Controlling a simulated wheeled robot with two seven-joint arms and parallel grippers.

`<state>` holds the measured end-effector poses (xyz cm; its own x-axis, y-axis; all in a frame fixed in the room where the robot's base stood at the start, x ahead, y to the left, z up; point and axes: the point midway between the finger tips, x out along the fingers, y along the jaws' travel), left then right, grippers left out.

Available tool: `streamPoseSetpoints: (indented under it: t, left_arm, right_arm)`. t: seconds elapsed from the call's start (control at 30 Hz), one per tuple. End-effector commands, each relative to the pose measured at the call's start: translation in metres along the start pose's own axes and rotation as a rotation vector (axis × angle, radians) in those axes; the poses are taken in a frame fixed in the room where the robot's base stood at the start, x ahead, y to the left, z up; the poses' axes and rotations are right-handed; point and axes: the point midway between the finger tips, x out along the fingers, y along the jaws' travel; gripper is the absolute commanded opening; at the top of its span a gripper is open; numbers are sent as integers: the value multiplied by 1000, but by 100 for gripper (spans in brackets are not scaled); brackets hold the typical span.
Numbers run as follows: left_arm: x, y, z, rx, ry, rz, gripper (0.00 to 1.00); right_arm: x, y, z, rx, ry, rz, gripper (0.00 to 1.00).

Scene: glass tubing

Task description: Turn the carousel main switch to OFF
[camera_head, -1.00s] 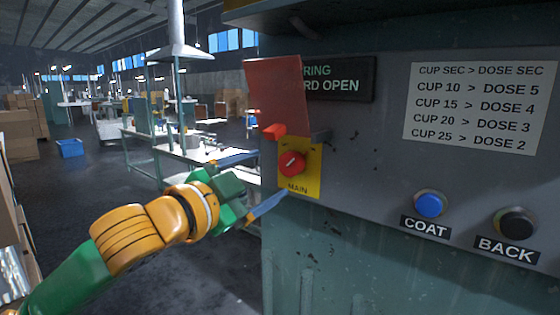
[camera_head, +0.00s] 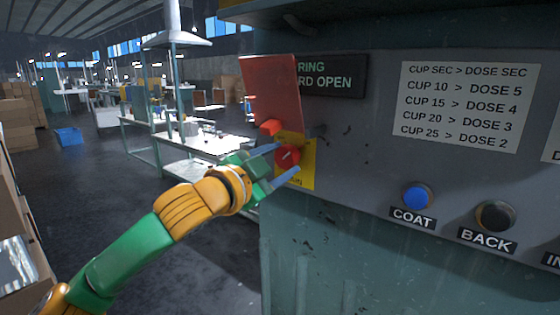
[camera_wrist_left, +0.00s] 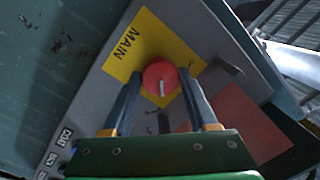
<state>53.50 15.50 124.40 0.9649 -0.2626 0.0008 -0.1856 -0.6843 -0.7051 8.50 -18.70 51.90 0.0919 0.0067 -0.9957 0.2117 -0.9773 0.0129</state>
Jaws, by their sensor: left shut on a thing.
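The main switch is a round red knob (camera_head: 287,156) with a pale mark, on a yellow plate (camera_head: 307,176) on the grey control panel. In the left wrist view the red knob (camera_wrist_left: 160,78) sits between the two finger ends, on the yellow plate (camera_wrist_left: 165,38) lettered MAIN. My left gripper (camera_head: 281,163) is at the knob, one finger above and one below it, shut on it. In the left wrist view the left gripper's fingers (camera_wrist_left: 162,95) lie on either side of the knob. My right gripper is not in view.
A red flap (camera_head: 273,92) stands raised above the switch, with a small red block (camera_head: 270,127) at its lower edge. A blue COAT button (camera_head: 417,196) and a black BACK button (camera_head: 495,216) are to the right on the panel.

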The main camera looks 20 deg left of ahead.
Motion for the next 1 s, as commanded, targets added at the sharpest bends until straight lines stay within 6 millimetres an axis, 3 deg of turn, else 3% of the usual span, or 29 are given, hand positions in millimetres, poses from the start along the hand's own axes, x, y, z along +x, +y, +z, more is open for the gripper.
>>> streamPoseSetpoints:
  t: [0.37,1.0]
  left_arm:
    - [0,0,-1,-138,-8,10,3]
    - [0,-2,-3,-732,-45,45,3]
  right_arm:
    - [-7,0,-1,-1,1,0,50]
    - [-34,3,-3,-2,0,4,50]
